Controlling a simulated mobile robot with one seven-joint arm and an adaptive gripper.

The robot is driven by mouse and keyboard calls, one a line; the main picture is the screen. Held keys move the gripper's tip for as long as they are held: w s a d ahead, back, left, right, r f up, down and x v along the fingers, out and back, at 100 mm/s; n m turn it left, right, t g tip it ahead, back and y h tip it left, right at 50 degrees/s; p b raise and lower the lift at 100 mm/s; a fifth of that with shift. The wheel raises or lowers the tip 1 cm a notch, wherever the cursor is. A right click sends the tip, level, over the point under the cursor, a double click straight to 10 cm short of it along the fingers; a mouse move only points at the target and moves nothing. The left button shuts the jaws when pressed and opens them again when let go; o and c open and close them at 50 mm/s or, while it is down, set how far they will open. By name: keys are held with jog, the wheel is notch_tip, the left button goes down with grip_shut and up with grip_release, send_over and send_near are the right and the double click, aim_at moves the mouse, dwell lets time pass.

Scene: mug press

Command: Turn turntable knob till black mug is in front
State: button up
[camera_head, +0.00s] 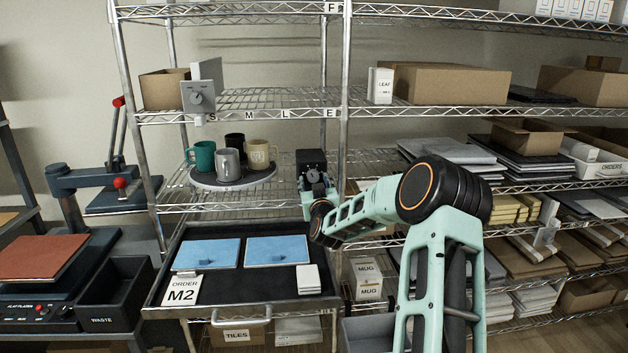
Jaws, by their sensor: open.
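The round grey turntable (212,184) sits on a wire shelf at left centre and carries mugs. A grey mug (229,165) stands at its front. A teal mug (203,157) is at its left, a cream mug (258,154) at its right. The black mug (235,143) is at the back, partly hidden by the grey one.
A black cart tray (220,270) below holds two blue panels, an "ORDER M2" card (182,290) and white cards. A shelf post (345,90) stands close to my arm. A press (90,185) and a waste bin (115,290) are at left. Loaded shelves fill the right.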

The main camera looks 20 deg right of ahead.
jog(key=shift+w+d, duration=0.15)
jog(key=shift+w, duration=0.35)
jog(key=shift+c, duration=0.4)
jog(key=c, duration=1.1)
jog(key=shift+o, duration=0.2)
